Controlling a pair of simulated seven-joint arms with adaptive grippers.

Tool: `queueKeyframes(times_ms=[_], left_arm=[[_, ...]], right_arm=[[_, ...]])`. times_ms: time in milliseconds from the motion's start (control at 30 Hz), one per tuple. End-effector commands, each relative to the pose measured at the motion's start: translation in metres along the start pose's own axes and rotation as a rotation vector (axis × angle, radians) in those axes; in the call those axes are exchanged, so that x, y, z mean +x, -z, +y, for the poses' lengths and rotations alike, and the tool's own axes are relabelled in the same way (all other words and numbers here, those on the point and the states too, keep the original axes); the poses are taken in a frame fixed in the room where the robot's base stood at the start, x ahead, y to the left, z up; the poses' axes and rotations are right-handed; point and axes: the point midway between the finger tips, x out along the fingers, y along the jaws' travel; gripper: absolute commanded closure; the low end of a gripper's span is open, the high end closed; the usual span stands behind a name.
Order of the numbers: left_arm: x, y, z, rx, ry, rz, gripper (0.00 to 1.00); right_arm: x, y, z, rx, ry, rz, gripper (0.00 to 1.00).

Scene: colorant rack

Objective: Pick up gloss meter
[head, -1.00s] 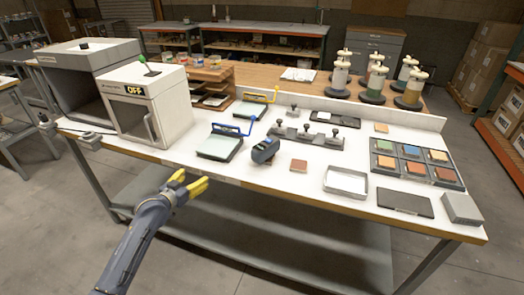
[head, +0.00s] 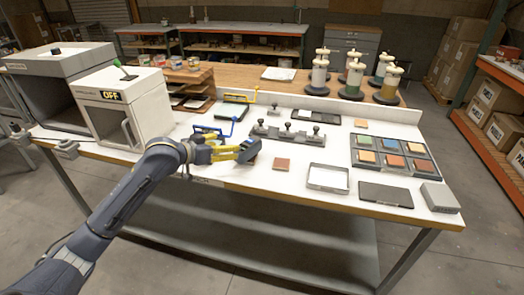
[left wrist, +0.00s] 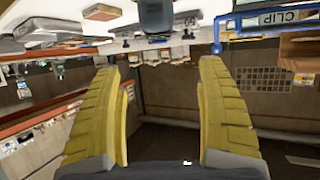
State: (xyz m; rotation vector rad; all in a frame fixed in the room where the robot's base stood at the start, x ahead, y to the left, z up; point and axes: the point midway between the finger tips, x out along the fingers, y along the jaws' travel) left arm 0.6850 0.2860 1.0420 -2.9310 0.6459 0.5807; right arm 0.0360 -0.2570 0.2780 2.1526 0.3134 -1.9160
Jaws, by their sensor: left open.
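The gloss meter (head: 249,151) is a small dark blue-grey device on the white table, near its front edge. My left gripper (head: 233,151) has yellow fingers and reaches over the table edge from the left, just left of the meter. In the left wrist view the gripper (left wrist: 158,65) is open with nothing between its fingers. The gloss meter (left wrist: 155,18) shows there at the top, ahead of the gap and cut by the frame edge. In the head view the fingers partly overlap the meter, so contact cannot be told. My right gripper is not in view.
A brown sample tile (head: 282,164) lies right of the meter. A metal fixture with knobs (head: 288,135) stands behind the meter. An empty tray frame (head: 328,187) and a dark panel (head: 385,195) lie further right.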

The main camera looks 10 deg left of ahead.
Motion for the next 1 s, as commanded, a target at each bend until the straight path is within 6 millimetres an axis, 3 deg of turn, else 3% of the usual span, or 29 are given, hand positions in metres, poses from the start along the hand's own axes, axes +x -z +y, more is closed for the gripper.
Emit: queueKeyframes(times_ms=[600, 1000], left_arm=[[0.100, 0.000, 0.001, -0.005, -0.002, -0.001, 0.26], [0.122, 0.000, 0.001, -0.002, 0.000, -0.001, 0.26]], right_arm=[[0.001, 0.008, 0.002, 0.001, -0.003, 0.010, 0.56], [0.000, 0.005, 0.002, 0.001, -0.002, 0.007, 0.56]])
